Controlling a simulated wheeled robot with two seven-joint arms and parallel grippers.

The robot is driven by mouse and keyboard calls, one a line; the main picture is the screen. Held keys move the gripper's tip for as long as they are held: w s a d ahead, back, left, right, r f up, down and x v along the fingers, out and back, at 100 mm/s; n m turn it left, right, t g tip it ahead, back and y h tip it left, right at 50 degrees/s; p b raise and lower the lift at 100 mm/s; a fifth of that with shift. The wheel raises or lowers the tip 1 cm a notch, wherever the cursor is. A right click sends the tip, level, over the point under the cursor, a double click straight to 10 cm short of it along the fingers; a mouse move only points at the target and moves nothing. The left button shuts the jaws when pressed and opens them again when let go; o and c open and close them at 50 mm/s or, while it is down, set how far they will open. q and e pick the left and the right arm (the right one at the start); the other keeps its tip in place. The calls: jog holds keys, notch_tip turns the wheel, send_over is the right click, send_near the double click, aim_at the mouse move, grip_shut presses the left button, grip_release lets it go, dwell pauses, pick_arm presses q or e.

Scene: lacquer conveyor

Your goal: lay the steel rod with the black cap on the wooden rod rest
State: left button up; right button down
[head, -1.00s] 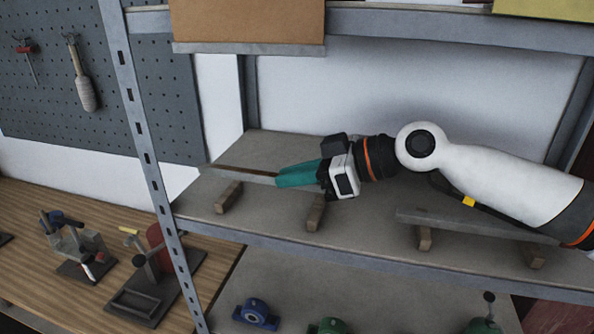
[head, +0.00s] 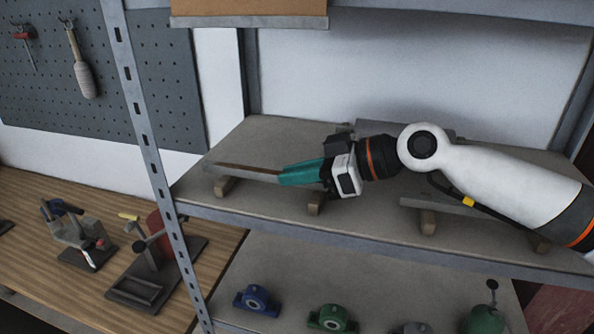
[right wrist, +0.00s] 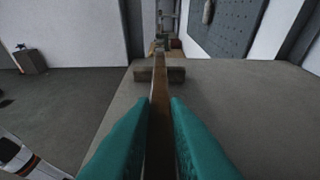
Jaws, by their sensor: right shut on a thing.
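My right gripper (head: 283,176) has teal fingers and reaches in from the right over the shelf. It is shut on a long, thin straight bar (head: 232,167), grey on its side and brown along its top. The bar shows between the fingers in the right wrist view (right wrist: 159,135). It runs over two wooden blocks (head: 227,187), (head: 316,204); I cannot tell whether it touches them. One block also shows ahead in the right wrist view (right wrist: 175,75). I see no black cap; the bar's near part is hidden by the gripper. My left gripper is not in view.
A second grey bar (head: 480,213) lies on wooden blocks at the right, partly behind my arm. A metal post (head: 148,140) stands at the shelf's left. Several bearing blocks, blue (head: 256,299) and green (head: 331,318) among them, sit on the lower shelf. Tools stand on the workbench (head: 40,235).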

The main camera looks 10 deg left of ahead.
jog(key=shift+d, duration=0.2)
jog(key=c, duration=1.3)
grip_release()
jog(key=shift+f, duration=0.1)
jog(key=shift+d, duration=0.15)
jog(key=b+v, duration=0.4)
jog(key=v, duration=0.6)
jog(key=shift+d+b, duration=0.2)
jog(key=shift+b, duration=0.2)
jog(key=shift+s+d+r, duration=0.1)
jog(key=shift+d+r, duration=0.4)
jog(key=shift+d, duration=0.1)
